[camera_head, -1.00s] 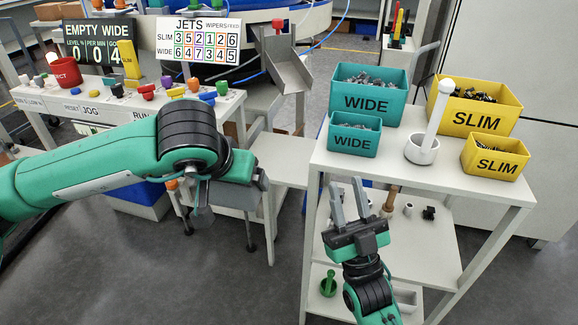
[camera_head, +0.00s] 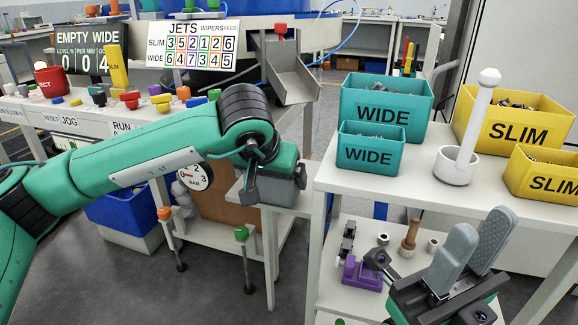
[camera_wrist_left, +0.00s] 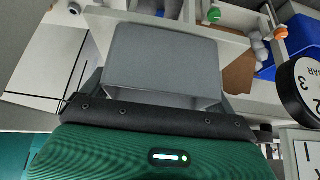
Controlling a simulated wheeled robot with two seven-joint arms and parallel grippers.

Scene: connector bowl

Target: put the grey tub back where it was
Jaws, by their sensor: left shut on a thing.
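My left gripper (camera_head: 272,184) is shut on the grey tub (camera_head: 283,196), which is mostly hidden by the gripper in the head view. The tub is at the small white ledge (camera_head: 245,190) below the metal chute; I cannot tell whether it touches the ledge. In the left wrist view the grey tub (camera_wrist_left: 165,60) fills the space between the fingers, its smooth grey side facing the camera. My right gripper (camera_head: 468,252) is open and empty, its two grey fingers pointing up in front of the white cart.
The metal chute (camera_head: 292,78) hangs above the ledge. The white cart (camera_head: 390,173) carries teal WIDE bins (camera_head: 388,108), yellow SLIM bins (camera_head: 520,125) and a white pestle in a mortar (camera_head: 458,165). A round gauge (camera_head: 195,175) and blue bin (camera_head: 122,210) are left of the ledge.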

